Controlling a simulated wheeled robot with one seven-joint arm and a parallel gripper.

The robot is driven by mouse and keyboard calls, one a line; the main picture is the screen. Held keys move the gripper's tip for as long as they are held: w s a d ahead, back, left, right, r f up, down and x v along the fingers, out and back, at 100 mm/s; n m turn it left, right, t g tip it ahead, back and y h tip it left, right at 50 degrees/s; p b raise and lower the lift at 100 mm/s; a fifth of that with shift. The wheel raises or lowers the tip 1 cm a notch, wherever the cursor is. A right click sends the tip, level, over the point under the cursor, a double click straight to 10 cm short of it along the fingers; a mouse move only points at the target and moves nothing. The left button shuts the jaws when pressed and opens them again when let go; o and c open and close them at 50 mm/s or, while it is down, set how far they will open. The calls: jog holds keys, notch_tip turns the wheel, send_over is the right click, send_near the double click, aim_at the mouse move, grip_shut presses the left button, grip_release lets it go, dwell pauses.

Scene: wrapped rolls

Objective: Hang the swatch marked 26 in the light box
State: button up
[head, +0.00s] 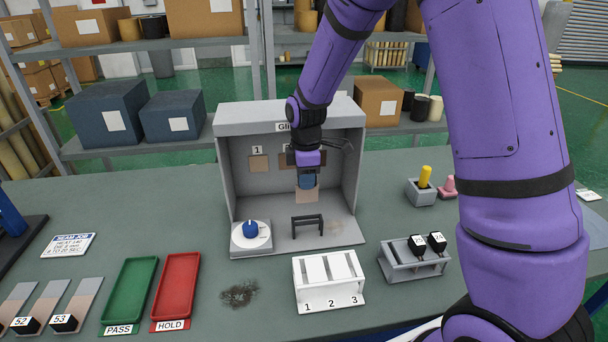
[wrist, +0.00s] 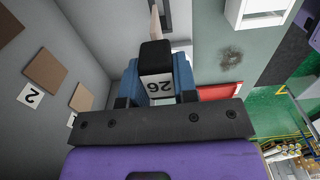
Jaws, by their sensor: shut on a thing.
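My gripper (head: 307,181) is inside the light box (head: 240,122), in front of its back wall. In the wrist view its blue fingers (wrist: 157,88) are shut on the black clip of the swatch marked 26 (wrist: 158,88). The swatch's tan lower part (head: 307,195) hangs below the fingers in the head view, apart from the box floor. A brown square (head: 258,164) is on the back wall under label 1 (head: 257,150). Another brown patch is partly hidden behind my gripper. The wrist view shows label 2 (wrist: 31,96) beside brown squares (wrist: 46,70).
On the box floor are a white dial with a blue knob (head: 250,230) and a small black stand (head: 307,224). In front are a white numbered rack (head: 328,290), a grey rack with black clips (head: 415,262), a green tray (head: 131,290) and a red tray (head: 176,290).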

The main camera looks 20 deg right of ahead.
aim_at(306, 193)
jog(key=shift+f, duration=2.5)
jog(key=shift+d+f, duration=0.1)
jog(key=shift+f, duration=3.2)
jog(key=o, duration=1)
